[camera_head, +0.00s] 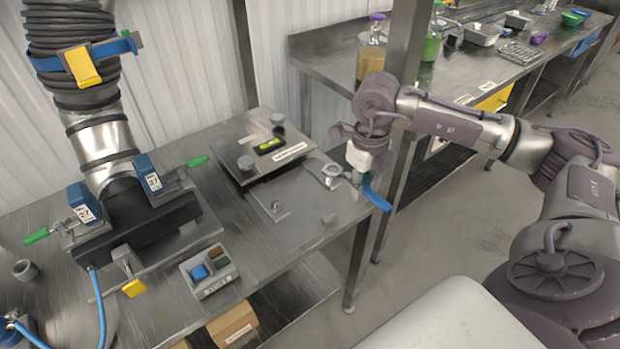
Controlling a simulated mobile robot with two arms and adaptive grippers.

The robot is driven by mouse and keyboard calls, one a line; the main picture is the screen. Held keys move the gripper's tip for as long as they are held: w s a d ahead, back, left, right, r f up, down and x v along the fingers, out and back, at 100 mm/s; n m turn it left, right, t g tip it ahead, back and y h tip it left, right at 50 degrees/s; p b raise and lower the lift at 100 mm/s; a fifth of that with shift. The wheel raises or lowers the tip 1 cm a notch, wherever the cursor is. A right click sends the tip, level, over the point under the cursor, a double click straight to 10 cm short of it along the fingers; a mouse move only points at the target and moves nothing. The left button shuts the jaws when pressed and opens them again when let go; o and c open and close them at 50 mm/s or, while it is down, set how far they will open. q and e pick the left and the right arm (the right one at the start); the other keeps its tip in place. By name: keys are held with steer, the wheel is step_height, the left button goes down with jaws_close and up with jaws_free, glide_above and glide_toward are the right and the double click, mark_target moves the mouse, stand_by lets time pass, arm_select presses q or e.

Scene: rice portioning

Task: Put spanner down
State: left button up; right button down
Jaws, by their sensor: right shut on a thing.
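My right gripper (360,170) is at the right end of the metal workbench, its fingers pointing down. It is shut on the spanner (377,199), whose blue handle sticks out below the gripper to the lower right. A grey metal ring-like head (332,172) shows just left of the fingers, over or on the bench edge; I cannot tell whether it touches the surface. The fingers hide the middle of the spanner. My left gripper is not in view.
A metal post (400,90) stands close behind my right gripper. Another table (330,52) with jars stands behind.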

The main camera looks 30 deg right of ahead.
steer(key=shift+w+a, duration=0.25)
steer(key=shift+a, duration=0.1)
steer(key=p, duration=0.3)
glide_toward(314, 206)
steer(key=s, duration=0.3)
steer(key=shift+d+f, duration=0.15)
steer(key=shift+d, duration=0.25)
steer(key=shift+w+a+f, duration=0.25)
steer(key=shift+w+f, duration=0.65)
steer(key=shift+w, duration=0.3)
steer(key=shift+w+a+f+p, duration=0.15)
steer(key=shift+w+f+p, duration=0.15)
steer(key=shift+f, duration=0.2)
step_height(314, 206, down, 3)
steer(key=shift+f+p, duration=0.1)
steer(key=shift+p, duration=0.5)
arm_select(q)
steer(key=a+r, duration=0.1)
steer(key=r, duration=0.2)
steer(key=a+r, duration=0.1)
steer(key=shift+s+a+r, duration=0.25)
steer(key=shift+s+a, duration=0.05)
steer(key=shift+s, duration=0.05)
arm_select(e)
steer(key=shift+f, duration=0.2)
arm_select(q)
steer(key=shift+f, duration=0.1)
